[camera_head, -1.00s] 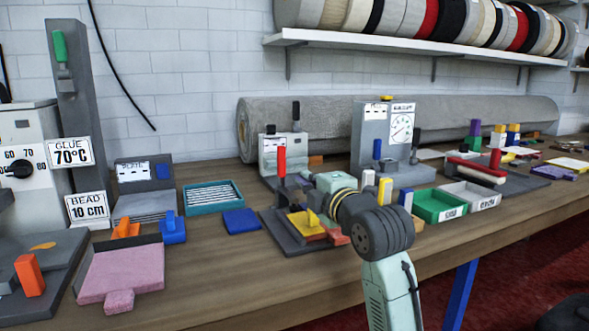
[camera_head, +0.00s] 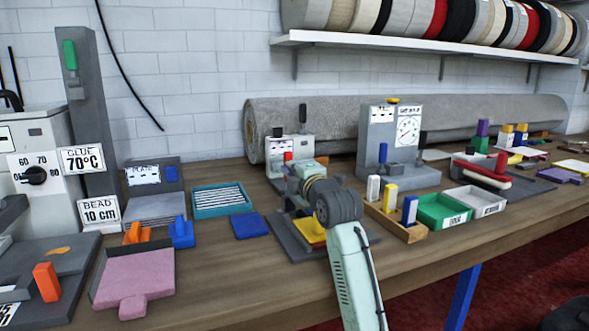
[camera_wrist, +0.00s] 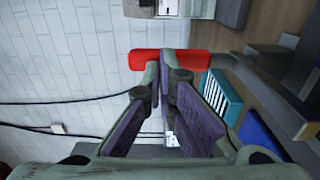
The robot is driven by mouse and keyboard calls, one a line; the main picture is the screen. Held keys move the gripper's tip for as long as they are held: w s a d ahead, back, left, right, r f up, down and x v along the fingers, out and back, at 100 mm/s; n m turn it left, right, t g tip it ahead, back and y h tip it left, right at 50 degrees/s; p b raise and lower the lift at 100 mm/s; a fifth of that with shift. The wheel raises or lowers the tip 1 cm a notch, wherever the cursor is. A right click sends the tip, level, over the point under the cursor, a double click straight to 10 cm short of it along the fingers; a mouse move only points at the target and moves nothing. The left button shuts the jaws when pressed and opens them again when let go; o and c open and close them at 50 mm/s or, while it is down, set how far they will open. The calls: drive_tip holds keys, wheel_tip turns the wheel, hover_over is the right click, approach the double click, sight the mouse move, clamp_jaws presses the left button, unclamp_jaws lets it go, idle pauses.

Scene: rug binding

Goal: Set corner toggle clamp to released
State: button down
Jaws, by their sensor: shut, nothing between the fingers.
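The corner toggle clamp is on a dark base plate (camera_head: 288,243) near the middle of the bench, with a yellow piece (camera_head: 311,232) on it. Its red handle (camera_head: 288,156) shows only at the top in the head view; my arm hides the rest. In the wrist view the red handle (camera_wrist: 192,60) lies across the picture at the fingertips. My gripper (camera_wrist: 166,54) is shut and empty. Its tips overlap the handle in that view; I cannot tell whether they touch it. In the head view my gripper (camera_head: 298,172) is over the clamp, partly hidden by my wrist.
A grey gauge box (camera_head: 375,135) stands behind and right. A wooden holder (camera_head: 408,233) with coloured sticks, a green tray (camera_head: 440,208) and a white tray (camera_head: 476,197) are to the right. A blue block (camera_head: 250,225) and a teal tray (camera_head: 221,198) are to the left.

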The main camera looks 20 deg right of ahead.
idle(0.3)
drive_tip(key=shift+w+r+g+p, duration=0.2)
drive_tip(key=shift+g+p, duration=0.1)
drive_tip(key=shift+p, duration=0.3)
